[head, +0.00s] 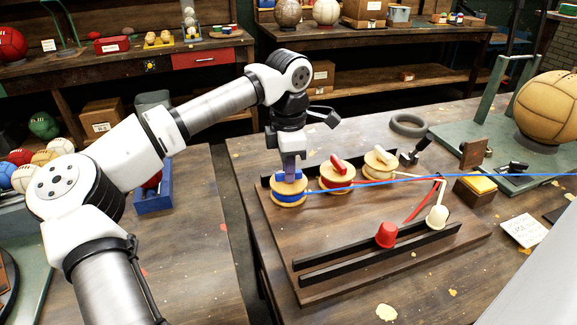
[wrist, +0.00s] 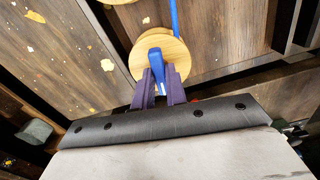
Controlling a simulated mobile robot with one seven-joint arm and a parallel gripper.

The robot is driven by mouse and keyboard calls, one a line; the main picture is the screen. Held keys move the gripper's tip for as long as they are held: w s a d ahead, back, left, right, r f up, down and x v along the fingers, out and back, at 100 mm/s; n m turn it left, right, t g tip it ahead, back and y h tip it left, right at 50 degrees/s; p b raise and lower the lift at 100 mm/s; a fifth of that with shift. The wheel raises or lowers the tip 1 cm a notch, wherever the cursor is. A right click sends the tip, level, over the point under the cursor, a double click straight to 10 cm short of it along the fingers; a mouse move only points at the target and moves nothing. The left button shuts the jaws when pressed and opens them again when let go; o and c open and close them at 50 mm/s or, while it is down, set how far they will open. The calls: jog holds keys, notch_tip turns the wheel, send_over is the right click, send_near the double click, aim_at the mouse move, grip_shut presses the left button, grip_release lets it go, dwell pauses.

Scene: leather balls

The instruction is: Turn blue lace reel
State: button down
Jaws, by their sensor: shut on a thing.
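The blue lace reel (head: 289,190) is a wooden spool with blue lace at the left end of a row of reels on a wooden board. My gripper (head: 289,172) points down onto it from above. In the wrist view the purple fingers (wrist: 159,88) are shut on the reel's blue handle (wrist: 156,66), one on each side. The reel's round wooden top (wrist: 178,52) shows around the handle. A blue lace (head: 400,180) runs taut from the reel to the right, past the other reels.
A red reel (head: 337,175) and a cream reel (head: 380,161) stand to the right on the board (head: 350,225). A tan ball (head: 548,105) rests on a green stand at the right.

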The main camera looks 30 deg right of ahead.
jog(key=c, duration=1.4)
grip_release()
jog(key=shift+c, duration=0.2)
jog(key=shift+r, duration=0.1)
notch_tip(320, 180, up, 14)
jog(key=shift+b, duration=0.3)
